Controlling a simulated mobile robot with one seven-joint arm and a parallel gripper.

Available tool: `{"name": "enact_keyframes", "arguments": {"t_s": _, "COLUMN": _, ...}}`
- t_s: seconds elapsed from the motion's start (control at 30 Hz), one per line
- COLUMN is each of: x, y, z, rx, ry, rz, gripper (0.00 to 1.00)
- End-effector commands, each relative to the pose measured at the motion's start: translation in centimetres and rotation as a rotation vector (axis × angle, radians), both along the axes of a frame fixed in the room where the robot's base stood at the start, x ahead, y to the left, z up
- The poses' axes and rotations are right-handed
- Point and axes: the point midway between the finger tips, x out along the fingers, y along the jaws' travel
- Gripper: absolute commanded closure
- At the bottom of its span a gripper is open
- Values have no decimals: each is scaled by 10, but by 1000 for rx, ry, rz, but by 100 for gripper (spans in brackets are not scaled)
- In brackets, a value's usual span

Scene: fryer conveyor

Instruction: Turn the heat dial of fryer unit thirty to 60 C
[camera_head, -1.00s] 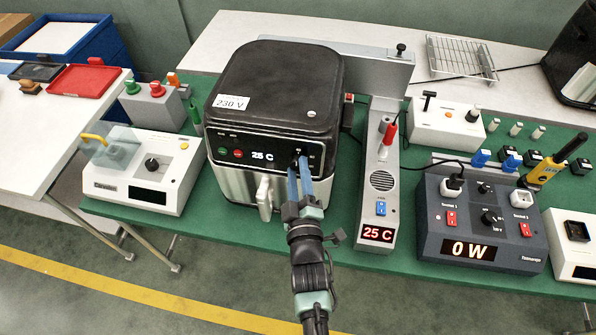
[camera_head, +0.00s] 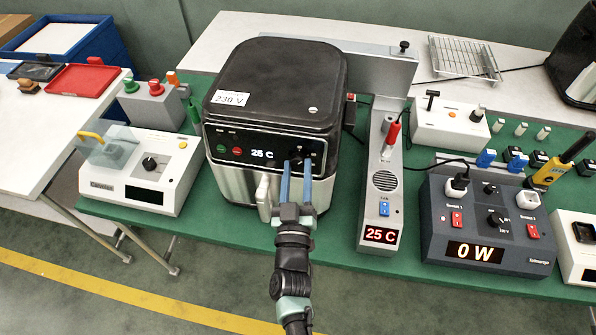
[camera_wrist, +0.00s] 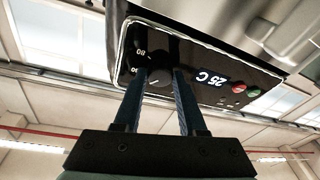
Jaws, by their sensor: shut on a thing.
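The fryer unit (camera_head: 270,85) is a black and silver box with a "230 V" label on its lid. Its front display (camera_head: 262,154) reads 25 C. The black heat dial (camera_wrist: 158,78) is on the dark front panel, with pale scale marks around it in the wrist view. My gripper (camera_head: 296,166) has its two blue fingers at the panel, one on each side of the dial, shut on it. The fingers partly hide the dial in the head view, and its exact setting cannot be read.
Green (camera_head: 221,149) and red (camera_head: 237,151) buttons sit left of the display. A silver handle (camera_head: 263,196) stands out below. A grey probe unit (camera_head: 383,205) reading 25 C is on the right, beside a power meter (camera_head: 480,235) reading 0 W. A white device (camera_head: 140,180) stands left.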

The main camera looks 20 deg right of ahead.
Motion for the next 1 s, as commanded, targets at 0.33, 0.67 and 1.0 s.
{"name": "enact_keyframes", "arguments": {"t_s": 0.33, "x": 1, "y": 2, "z": -2, "rx": 201, "ry": -133, "rz": -29, "gripper": 100}}
{"name": "enact_keyframes", "arguments": {"t_s": 0.67, "x": 1, "y": 3, "z": -2, "rx": 283, "ry": -189, "rz": -42, "gripper": 100}}
{"name": "enact_keyframes", "arguments": {"t_s": 1.0, "x": 1, "y": 3, "z": -1, "rx": 292, "ry": -196, "rz": -44, "gripper": 100}}
